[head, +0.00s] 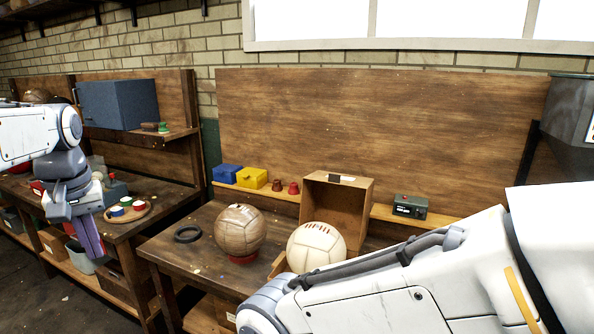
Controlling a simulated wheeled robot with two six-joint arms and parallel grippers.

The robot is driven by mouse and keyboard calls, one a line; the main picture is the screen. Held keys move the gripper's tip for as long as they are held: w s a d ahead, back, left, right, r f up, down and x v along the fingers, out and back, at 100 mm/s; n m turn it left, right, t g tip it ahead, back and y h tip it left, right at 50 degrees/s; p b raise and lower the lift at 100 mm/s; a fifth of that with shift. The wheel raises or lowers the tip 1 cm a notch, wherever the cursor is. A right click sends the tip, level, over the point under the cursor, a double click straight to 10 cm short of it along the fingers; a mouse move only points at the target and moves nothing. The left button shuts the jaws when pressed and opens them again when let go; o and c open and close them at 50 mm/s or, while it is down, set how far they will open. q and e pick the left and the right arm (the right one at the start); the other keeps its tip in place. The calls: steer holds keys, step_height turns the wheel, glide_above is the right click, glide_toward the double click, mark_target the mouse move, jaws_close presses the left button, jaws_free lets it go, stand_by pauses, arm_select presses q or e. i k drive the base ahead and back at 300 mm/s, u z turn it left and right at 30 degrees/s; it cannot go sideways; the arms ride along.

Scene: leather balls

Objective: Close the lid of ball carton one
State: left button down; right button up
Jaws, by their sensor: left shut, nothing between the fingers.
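A brown carton (364,208) stands on the workbench right of centre. Its tall panel, with a dark latch and a white label on top, stands upright behind a cream ball (316,246) with reddish lacing. This looks like the raised lid, with the ball sitting in the carton's low front part. My right arm hides most of the lower front. No number is readable on it. My left gripper (91,240) is shut and empty, pointing down at the far left, well away from the carton. My right gripper is out of sight; only its arm crosses the lower right.
A brown leather ball (240,230) rests on a red ring left of the carton. A black ring (187,234) lies further left. Blue (228,173) and yellow (252,178) boxes and a small device (410,206) sit on the back ledge. A tray (127,211) is near my left gripper.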

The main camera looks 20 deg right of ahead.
mark_target(343, 202)
steer(key=u, duration=0.05)
steer(key=i, duration=2)
steer(key=z, duration=1.95)
